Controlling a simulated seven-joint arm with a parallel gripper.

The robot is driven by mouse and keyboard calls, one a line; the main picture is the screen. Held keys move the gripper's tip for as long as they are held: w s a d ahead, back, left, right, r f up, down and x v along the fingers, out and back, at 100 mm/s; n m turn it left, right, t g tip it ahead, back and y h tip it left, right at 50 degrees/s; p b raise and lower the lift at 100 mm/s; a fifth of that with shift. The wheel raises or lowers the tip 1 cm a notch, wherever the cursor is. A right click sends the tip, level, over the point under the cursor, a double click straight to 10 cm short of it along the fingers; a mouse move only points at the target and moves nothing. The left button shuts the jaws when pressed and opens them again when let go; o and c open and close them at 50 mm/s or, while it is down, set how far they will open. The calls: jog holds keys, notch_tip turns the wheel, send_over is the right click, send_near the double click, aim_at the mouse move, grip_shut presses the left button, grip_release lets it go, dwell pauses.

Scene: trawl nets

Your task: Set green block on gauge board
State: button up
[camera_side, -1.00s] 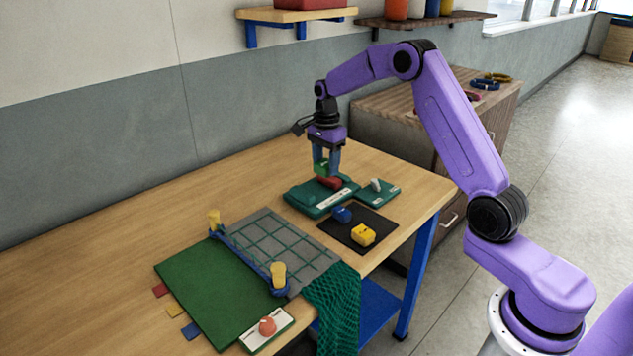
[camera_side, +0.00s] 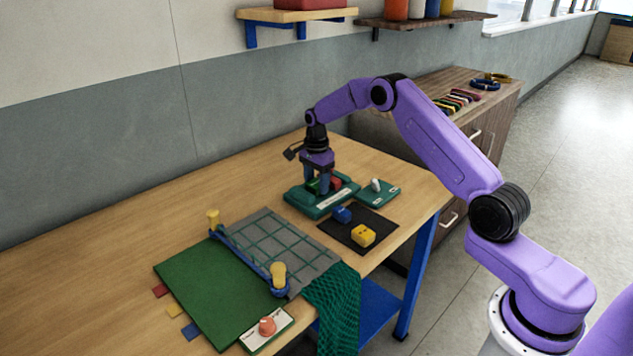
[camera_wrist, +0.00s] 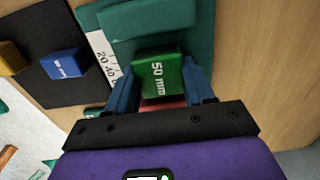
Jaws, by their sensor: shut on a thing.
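The green block (camera_side: 313,186), marked "50 mm" in the wrist view (camera_wrist: 158,76), is between the two blue fingers of my gripper (camera_side: 318,188). The gripper is shut on it. The gauge board (camera_side: 308,207) is a teal board with a white numbered scale, which shows in the wrist view (camera_wrist: 104,58). The green block is low over the board, at about its surface. I cannot tell whether it touches it. A red block (camera_side: 337,183) is on the board just right of the fingers. A reddish surface shows past the green block in the wrist view.
A smaller teal plate (camera_side: 385,198) with a pale piece is to the right. A dark mat (camera_side: 352,236) holds a blue block (camera_side: 342,214) and a yellow block (camera_side: 363,236). A netting frame with yellow-topped posts stands front left. The table's back left is clear.

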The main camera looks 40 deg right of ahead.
aim_at(316, 182)
jog(key=o, duration=1.2)
jog(key=shift+f, duration=0.1)
jog(key=shift+c, duration=0.2)
notch_tip(316, 182, up, 12)
jog(key=shift+r, duration=0.2)
jog(key=s+a+r+n, duration=0.3)
jog(key=s+a+n, duration=0.4)
jog(key=s+a, duration=0.25)
jog(key=s+a+r+n, duration=0.3)
jog(key=s+a+n, duration=0.45)
jog(key=a, duration=0.25)
jog(key=s+d+f+n, duration=0.1)
jog(key=s+n, duration=0.7)
jog(key=s, duration=0.6)
jog(key=s+d+f+n, duration=0.2)
jog(key=s+n, duration=0.6)
jog(key=s, duration=0.7)
jog(key=shift+d+f, duration=0.2)
